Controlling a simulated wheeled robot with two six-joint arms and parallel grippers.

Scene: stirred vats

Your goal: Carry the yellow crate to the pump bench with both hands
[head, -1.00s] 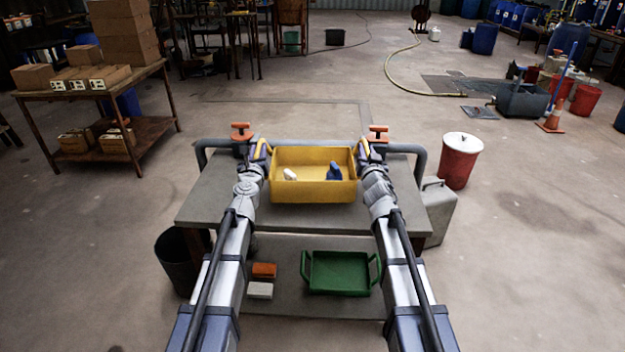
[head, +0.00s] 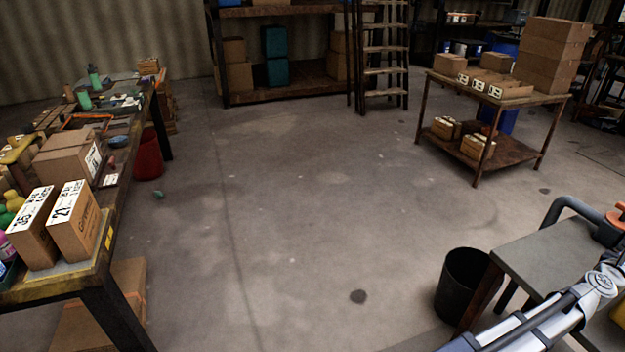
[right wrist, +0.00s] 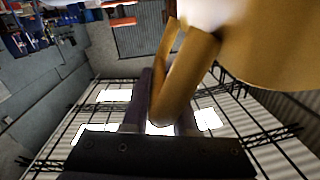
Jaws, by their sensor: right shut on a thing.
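The yellow crate (right wrist: 272,45) fills the upper right of the right wrist view, close up. My right gripper (right wrist: 160,108) is shut on its yellow handle part. In the head view only a sliver of the crate (head: 619,313) shows at the right edge, behind my left arm. My left arm comes in at the bottom right there, and its gripper is cut off by the frame edge. A grey-topped table (head: 545,250) with a grey pipe and an orange knob stands at the right. I cannot tell which bench is the pump bench.
A long cluttered workbench (head: 105,262) with cartons stands at the left. A black bin (head: 462,285) stands beside the grey table. A wooden table (head: 540,97) with cartons is at the upper right, shelving (head: 290,92) and a ladder at the back. The middle floor is clear.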

